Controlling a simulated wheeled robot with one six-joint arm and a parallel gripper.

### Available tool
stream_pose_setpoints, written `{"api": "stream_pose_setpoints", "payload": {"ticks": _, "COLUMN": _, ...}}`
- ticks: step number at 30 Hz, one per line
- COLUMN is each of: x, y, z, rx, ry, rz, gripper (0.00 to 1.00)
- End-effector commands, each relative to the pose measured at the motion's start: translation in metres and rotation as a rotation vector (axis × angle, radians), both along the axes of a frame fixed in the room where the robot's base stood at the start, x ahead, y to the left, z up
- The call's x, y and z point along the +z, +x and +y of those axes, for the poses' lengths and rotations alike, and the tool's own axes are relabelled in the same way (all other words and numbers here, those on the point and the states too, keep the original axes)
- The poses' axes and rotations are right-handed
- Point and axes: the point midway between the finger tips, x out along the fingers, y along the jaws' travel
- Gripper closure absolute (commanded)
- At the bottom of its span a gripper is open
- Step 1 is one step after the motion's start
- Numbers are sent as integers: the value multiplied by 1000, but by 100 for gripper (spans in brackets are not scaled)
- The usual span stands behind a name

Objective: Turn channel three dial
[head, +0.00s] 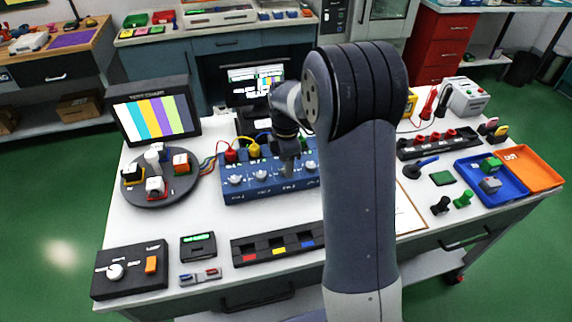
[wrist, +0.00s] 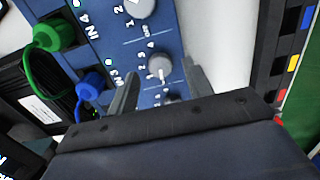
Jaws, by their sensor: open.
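The blue channel box (head: 230,196) stands on the white table, with a row of grey dials on its sloped face. In the wrist view a grey dial (wrist: 158,66) lies in line with the "IN 3" label and the blue plug (wrist: 90,85). Its white mark points toward the lower edge of the picture. My gripper (wrist: 160,80) is open, with one finger on each side of this dial; I cannot tell if they touch it. In the head view my gripper (head: 288,166) is over the box's right half and hides the dial there.
In the wrist view another dial (wrist: 141,7) sits above, beside "IN 4" and a green plug (wrist: 54,36). A black strip with coloured blocks (head: 278,247) lies in front of the box. A round stand (head: 160,190) is at left. My arm blocks the view right of the box.

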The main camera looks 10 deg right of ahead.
Motion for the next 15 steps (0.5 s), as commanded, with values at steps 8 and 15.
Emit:
{"api": "stream_pose_setpoints", "payload": {"ticks": 8, "x": 57, "y": 1, "z": 0, "rx": 0, "ry": 0, "rz": -6, "gripper": 52}}
{"api": "stream_pose_setpoints", "payload": {"ticks": 15, "x": 87, "y": 0, "z": 0, "rx": 1, "ry": 0, "rz": -2, "gripper": 52}}
